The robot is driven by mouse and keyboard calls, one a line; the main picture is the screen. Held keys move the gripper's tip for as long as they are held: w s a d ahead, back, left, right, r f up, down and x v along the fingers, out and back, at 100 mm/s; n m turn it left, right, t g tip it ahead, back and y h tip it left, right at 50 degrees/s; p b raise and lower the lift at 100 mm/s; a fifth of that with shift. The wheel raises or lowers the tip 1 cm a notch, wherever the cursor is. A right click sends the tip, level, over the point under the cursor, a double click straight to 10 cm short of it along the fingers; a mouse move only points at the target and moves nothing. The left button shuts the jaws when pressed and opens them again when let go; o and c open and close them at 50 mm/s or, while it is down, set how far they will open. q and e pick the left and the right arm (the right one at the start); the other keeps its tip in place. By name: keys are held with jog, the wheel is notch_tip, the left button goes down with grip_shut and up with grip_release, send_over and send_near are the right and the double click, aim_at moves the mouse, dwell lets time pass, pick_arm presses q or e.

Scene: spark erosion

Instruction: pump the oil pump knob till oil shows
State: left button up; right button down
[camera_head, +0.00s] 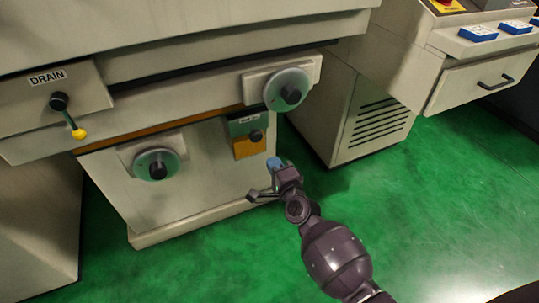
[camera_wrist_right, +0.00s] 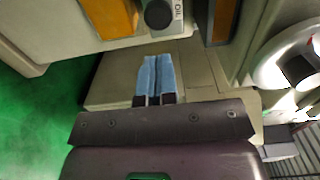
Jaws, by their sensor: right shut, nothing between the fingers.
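The oil pump knob (camera_head: 256,136) is a small black round knob on a grey plate above an orange panel (camera_head: 249,148), on the front of the machine's lower body. In the right wrist view the knob (camera_wrist_right: 158,14) shows at the top, beside a label that reads OIL. My right gripper (camera_head: 274,163) is shut and empty, with blue fingertips together. It is below and to the right of the knob in the head view, apart from it. The wrist view shows the fingers (camera_wrist_right: 156,75) side by side, below the knob. My left gripper is not in view.
Two handwheels, one at lower left (camera_head: 157,164) and one at upper right (camera_head: 287,90), stick out from the machine near the knob. A DRAIN lever (camera_head: 68,115) with a yellow tip is at left. A vented cabinet (camera_head: 370,125) stands at right. The green floor is clear.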

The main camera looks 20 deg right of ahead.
jog(key=shift+s, duration=0.7)
dwell(0.6)
